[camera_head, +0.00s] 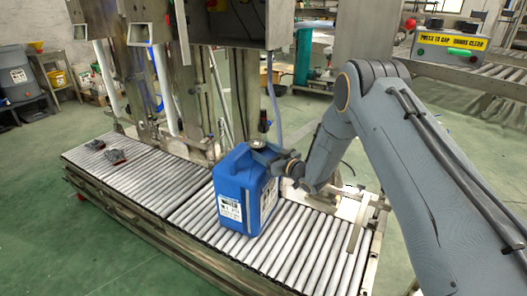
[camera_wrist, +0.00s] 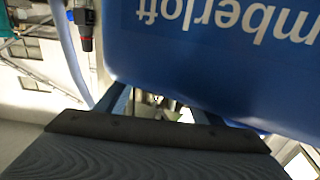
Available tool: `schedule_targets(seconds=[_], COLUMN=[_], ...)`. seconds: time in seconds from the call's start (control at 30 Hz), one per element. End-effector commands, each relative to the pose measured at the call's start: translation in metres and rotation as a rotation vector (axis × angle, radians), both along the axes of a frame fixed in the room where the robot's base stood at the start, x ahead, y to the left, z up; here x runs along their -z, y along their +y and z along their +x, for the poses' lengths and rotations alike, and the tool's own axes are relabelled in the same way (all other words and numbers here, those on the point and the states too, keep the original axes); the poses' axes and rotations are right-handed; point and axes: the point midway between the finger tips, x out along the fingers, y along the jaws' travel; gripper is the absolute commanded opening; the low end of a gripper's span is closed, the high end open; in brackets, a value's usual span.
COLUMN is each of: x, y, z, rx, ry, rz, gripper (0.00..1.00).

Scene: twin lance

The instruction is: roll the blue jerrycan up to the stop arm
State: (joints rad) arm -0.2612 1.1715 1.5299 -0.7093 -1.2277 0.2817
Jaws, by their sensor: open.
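Two small dark items with red parts (camera_head: 113,156) lie on the left rollers. Steel filling frames and a hanging box (camera_head: 235,22) stand behind the conveyor. A control box with a yellow sign (camera_head: 450,45) is at the upper right. Green floor is free at the front left.

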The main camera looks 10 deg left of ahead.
Motion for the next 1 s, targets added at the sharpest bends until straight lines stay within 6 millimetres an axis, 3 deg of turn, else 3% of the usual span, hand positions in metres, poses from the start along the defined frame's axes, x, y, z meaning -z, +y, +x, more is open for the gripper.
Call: schedule_targets(seconds=[0.07, 0.3, 0.33, 1.0], x=[0.0, 0.0, 0.0, 0.0], y=[0.0, 0.0, 0.0, -0.035], z=[0.0, 0.0, 0.0, -0.012], rx=[0.0, 0.0, 0.0, 0.015], ry=[0.0, 0.0, 0.0, 0.001], rz=[0.0, 0.0, 0.0, -0.001], gripper=[0.59, 0.19, 0.17, 0.17])
